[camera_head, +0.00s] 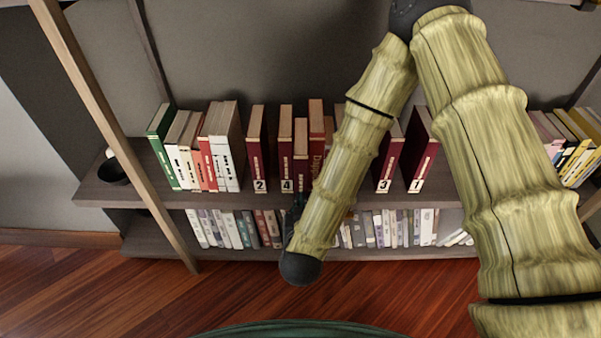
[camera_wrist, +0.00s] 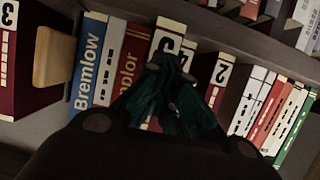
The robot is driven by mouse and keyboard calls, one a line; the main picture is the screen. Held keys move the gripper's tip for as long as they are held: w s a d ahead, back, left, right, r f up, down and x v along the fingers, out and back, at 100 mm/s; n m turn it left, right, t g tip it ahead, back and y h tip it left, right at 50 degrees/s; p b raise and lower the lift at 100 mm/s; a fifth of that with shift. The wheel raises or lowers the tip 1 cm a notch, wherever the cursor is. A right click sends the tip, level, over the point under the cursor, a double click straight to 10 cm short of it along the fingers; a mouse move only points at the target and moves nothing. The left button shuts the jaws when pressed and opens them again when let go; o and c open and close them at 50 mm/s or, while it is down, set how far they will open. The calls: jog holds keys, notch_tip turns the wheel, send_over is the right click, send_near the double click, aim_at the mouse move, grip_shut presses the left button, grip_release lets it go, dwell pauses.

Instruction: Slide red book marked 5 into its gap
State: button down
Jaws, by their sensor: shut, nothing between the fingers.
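My gripper (camera_wrist: 170,72) is shut and empty, fingertips in front of this spine. Whether they touch it I cannot tell. In the head view my gripper (camera_head: 297,208) is small and dark at the shelf's front edge.
The book marked 2 (camera_head: 258,150) stands left, with a space between it and 4. The books marked 3 (camera_head: 388,160) and 1 (camera_head: 421,150) stand right of my forearm. A black bowl (camera_head: 113,172) is at the shelf's left end. The lower shelf holds many books (camera_head: 245,228).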

jog(key=shift+w, duration=0.95)
jog(key=shift+w+p, duration=0.7)
jog(key=shift+w, duration=1.35)
jog(key=shift+s+p, duration=0.55)
jog(key=shift+s, duration=1.45)
jog(key=shift+s, duration=0.1)
jog(key=v, duration=1.2)
jog(key=s+d+f+g+p, duration=0.1)
jog(key=s+d+g+p, duration=1.2)
jog(key=s+d+p, duration=0.6)
jog(key=d+p, duration=0.3)
jog(key=p, duration=0.1)
jog(key=shift+s+d+g, duration=0.2)
jog(key=shift+d+g, duration=0.1)
